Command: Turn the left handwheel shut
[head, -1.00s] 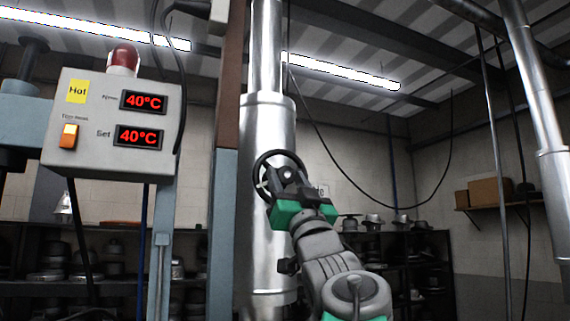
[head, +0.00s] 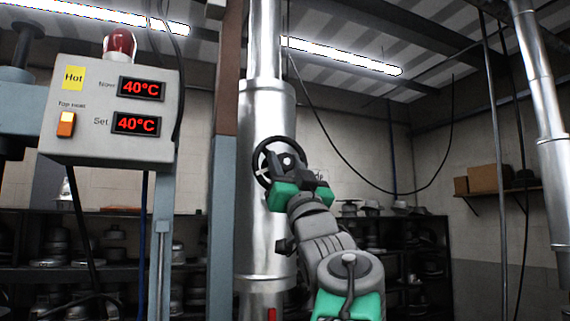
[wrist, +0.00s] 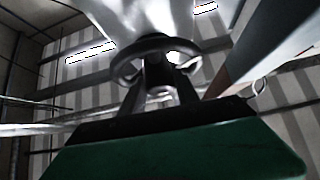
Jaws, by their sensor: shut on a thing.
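The handwheel (head: 256,160) is a dark round wheel on the front of a thick silver vertical pipe (head: 266,110) in the head view. My gripper (head: 284,166) reaches up to it from the lower right and covers its lower right part. In the wrist view the handwheel (wrist: 187,45) lies across the top of the fingers, with the shiny pipe behind it. My gripper (wrist: 157,75) has its two fingers closed in at the middle of the wheel, shut on it. The exact contact of the fingertips is hard to see.
A grey control box (head: 112,112) with a red lamp (head: 119,43) hangs at the left and shows 40°C twice. A blue-grey post (head: 222,200) stands just left of the pipe. Shelves of hat blocks (head: 400,245) stand behind. Another pipe (head: 540,110) hangs at the right.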

